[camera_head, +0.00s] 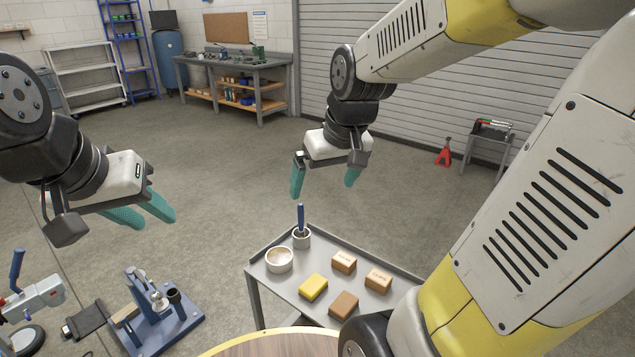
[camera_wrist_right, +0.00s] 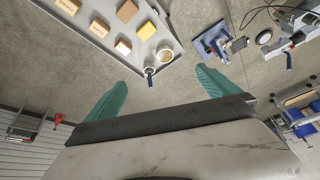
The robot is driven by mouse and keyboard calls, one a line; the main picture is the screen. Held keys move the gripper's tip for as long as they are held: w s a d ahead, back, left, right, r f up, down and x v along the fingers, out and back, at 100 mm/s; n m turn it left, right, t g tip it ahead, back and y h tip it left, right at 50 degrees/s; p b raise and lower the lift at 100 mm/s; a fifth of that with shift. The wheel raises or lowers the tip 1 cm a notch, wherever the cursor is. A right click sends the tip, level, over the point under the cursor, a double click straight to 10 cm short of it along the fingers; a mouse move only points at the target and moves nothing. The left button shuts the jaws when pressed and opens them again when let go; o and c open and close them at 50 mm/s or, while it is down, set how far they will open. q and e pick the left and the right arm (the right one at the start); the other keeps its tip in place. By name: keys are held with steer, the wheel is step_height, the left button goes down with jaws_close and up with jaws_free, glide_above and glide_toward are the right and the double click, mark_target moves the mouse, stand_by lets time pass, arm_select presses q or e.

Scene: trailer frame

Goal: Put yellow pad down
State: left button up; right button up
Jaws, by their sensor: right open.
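The yellow pad (camera_head: 313,287) lies flat on the grey metal cart (camera_head: 270,291), between the cream bowl and a plain brown block. The pad also shows in the right wrist view (camera_wrist_right: 146,30), towards the top. My right gripper (camera_head: 324,186) is open and empty, its teal fingers pointing down in the air above and beyond the cart's back corner. Its fingers show wide apart in the right wrist view (camera_wrist_right: 165,96), with bare floor between them. My left gripper (camera_head: 150,214) is at the left, above the floor, with its teal fingers apart and nothing visible between them.
A cream bowl (camera_head: 279,262) and a cup with a blue-handled tool (camera_head: 302,238) stand at the cart's back left. Boxes (camera_head: 344,263) (camera_head: 378,280) and a brown block (camera_head: 343,305) lie near the pad. A blue-based fixture (camera_head: 160,325) is left of the cart. My arm hides the cart's right part.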

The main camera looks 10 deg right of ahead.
steer(key=s+a+r+m+t, duration=0.1)
steer(key=s+r, duration=0.3)
steer(key=s, duration=0.5)
steer(key=shift+s+a+m+t+y, duration=0.15)
steer(key=shift+s+m+t+y, duration=0.15)
steer(key=shift+y, duration=0.1)
steer(key=shift+r, duration=0.1)
stand_by(0.5)
steer(key=n+g+h, duration=0.2)
steer(key=n+g, duration=0.3)
glide_above(313, 284)
step_height(313, 284, down, 31)
step_height(313, 284, down, 21)
steer(key=shift+w+n+g, duration=0.1)
steer(key=shift+n+g, duration=0.5)
steer(key=shift+n, duration=0.4)
steer(key=shift+c, duration=0.2)
